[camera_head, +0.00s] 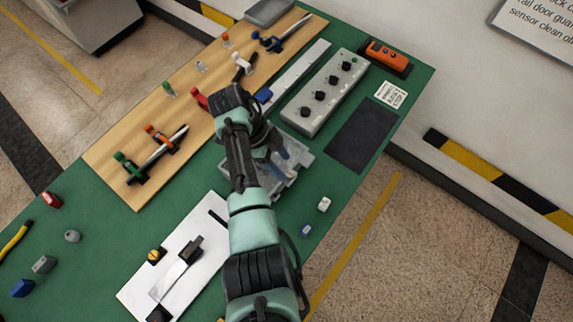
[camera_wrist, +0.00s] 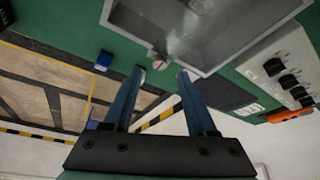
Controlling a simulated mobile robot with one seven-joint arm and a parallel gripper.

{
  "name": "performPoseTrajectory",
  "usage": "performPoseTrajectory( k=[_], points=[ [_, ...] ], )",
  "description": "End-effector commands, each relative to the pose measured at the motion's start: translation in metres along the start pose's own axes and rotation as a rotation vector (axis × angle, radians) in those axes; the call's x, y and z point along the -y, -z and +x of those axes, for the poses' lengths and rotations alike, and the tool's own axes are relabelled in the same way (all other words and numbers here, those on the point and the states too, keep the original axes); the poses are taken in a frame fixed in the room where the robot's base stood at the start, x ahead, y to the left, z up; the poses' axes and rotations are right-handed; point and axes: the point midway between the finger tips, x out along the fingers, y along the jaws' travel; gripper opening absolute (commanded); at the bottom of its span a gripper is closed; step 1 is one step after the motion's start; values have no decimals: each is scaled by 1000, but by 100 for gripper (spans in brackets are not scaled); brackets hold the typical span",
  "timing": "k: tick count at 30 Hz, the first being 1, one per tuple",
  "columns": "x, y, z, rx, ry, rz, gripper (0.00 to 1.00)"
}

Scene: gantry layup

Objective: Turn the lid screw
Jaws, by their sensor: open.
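A grey box (camera_head: 304,160) stands near the middle of the green table. My arm partly covers it in the head view. In the wrist view the grey box (camera_wrist: 240,30) fills the top, with a blurred pale rounded piece (camera_wrist: 185,42) inside. I cannot make out a lid screw for certain. My gripper (camera_wrist: 160,75) is open, its two blue fingers apart with nothing held. A small pale piece with a reddish mark (camera_wrist: 158,62) shows between the fingertips, just outside the box's corner; I cannot tell whether they touch. In the head view my fingers (camera_head: 283,152) are over the box.
A white block (camera_head: 324,204) and a blue block (camera_head: 305,230) lie by the table edge. A grey panel with black knobs (camera_head: 325,93), a dark mat (camera_head: 362,135) and an orange device (camera_head: 388,56) are beyond. A wooden board (camera_head: 135,150) with clamps is left, a white plate (camera_head: 180,262) in front.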

Motion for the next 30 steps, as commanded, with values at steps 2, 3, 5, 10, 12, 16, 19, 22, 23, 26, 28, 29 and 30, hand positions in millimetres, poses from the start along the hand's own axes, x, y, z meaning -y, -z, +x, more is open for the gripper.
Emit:
performPoseTrajectory(
  k=[2,3,5,10,12,16,19,22,23,26,28,29,30],
  points=[
    [-1,1,14,-1,-3,0,57],
    [0,0,20,-1,-2,0,57],
    [0,0,27,0,-1,0,57],
    [0,0,37,1,1,0,57],
    [0,0,39,2,1,0,57],
    [0,0,39,2,2,0,57],
    [0,0,39,2,2,0,57],
    [0,0,39,2,2,0,39],
    [0,0,39,2,2,0,34],
    [0,0,39,1,2,0,16],
    [0,0,38,2,2,0,3],
    [0,0,38,2,2,0,0],
    [0,0,38,2,2,0,0]
  ],
)
